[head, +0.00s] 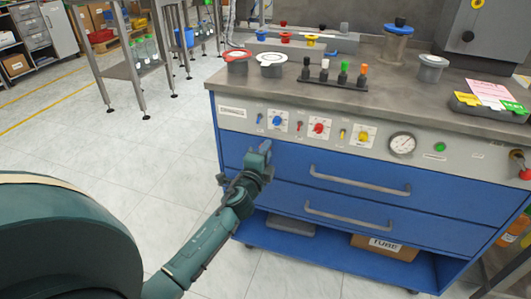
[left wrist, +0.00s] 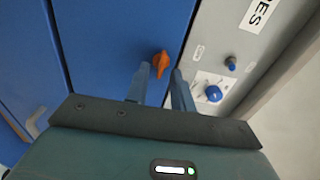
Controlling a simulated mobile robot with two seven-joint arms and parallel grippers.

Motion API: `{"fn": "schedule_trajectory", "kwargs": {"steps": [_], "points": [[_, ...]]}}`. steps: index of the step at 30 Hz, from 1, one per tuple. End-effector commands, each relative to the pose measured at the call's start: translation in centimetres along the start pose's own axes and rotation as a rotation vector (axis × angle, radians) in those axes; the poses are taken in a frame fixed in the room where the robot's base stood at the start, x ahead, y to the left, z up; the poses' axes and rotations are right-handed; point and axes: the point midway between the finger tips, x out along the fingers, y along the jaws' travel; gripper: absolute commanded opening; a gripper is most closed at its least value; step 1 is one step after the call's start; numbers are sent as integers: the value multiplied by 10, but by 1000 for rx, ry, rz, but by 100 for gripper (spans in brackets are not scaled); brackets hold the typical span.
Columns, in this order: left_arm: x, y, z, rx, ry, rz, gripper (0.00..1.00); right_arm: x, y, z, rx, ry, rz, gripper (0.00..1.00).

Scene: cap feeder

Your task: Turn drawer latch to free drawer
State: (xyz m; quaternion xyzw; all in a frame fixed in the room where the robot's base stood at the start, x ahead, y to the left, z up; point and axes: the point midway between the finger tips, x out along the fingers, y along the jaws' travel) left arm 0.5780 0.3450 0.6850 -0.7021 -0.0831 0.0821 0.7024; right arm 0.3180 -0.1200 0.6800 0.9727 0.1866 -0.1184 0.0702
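The orange drawer latch (left wrist: 161,63) shows in the left wrist view on the blue drawer front, near the pale panel strip. My left gripper (left wrist: 161,74) is open, with one fingertip on each side of the latch. I cannot tell whether either finger touches it. In the head view my left gripper (head: 262,155) is at the left end of the upper blue drawer (head: 400,204) and hides the latch there. That drawer looks closed flush with the cabinet. My right gripper is not in view.
Above the drawer, the grey panel carries blue (head: 277,121), red (head: 319,128) and yellow (head: 364,136) knobs and a gauge (head: 402,144). Upper and lower drawer handles (head: 360,222) stick out to the right. The tiled floor (head: 130,170) to the left is clear.

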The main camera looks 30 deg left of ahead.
Motion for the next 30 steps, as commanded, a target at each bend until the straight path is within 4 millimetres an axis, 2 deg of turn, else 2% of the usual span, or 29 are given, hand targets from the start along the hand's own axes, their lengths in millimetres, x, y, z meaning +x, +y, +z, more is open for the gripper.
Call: {"fn": "schedule_trajectory", "kwargs": {"steps": [8, 11, 14, 24, 30], "points": [[-1, 1, 0, -1, -1, 2, 27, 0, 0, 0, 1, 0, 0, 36], [-7, 1, 0, -1, -1, 3, 27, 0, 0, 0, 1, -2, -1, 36], [-22, 1, 0, -1, -1, 4, 27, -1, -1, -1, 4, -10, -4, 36], [-97, 2, 0, -3, -2, 4, 27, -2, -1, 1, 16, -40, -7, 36], [-124, 1, 0, -2, -1, 2, 27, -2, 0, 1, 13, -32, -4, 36]]}}
